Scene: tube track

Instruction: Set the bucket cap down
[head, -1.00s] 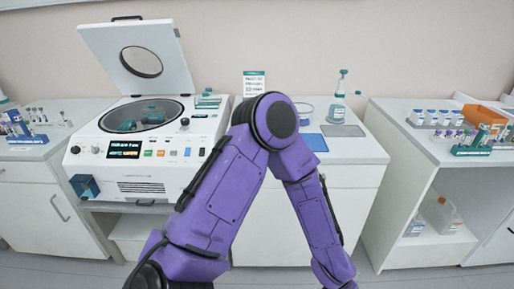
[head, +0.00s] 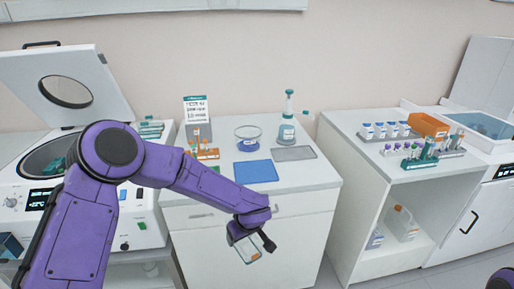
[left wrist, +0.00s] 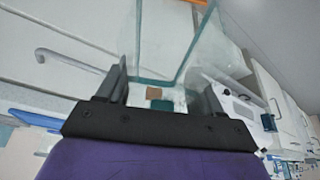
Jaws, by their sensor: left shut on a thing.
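My left gripper (head: 250,240) hangs in front of the middle cabinet, below its top and short of the mats. It is shut on a clear piece, which I take to be the bucket cap (head: 247,254); only a small part shows below the fingers. In the left wrist view, the see-through cap with a teal edge (left wrist: 188,52) sticks out beyond the fingers of the left gripper (left wrist: 165,92). A blue mat (head: 256,171) and a grey mat (head: 293,153) lie bare on the cabinet top. My right gripper is out of view.
A round clear dish (head: 248,138), a wash bottle (head: 287,130), an orange rack (head: 205,154) and a sign (head: 197,112) stand behind the mats. The centrifuge (head: 40,190), lid (head: 85,72) raised, is at the left. A right bench (head: 400,162) holds several tubes and racks.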

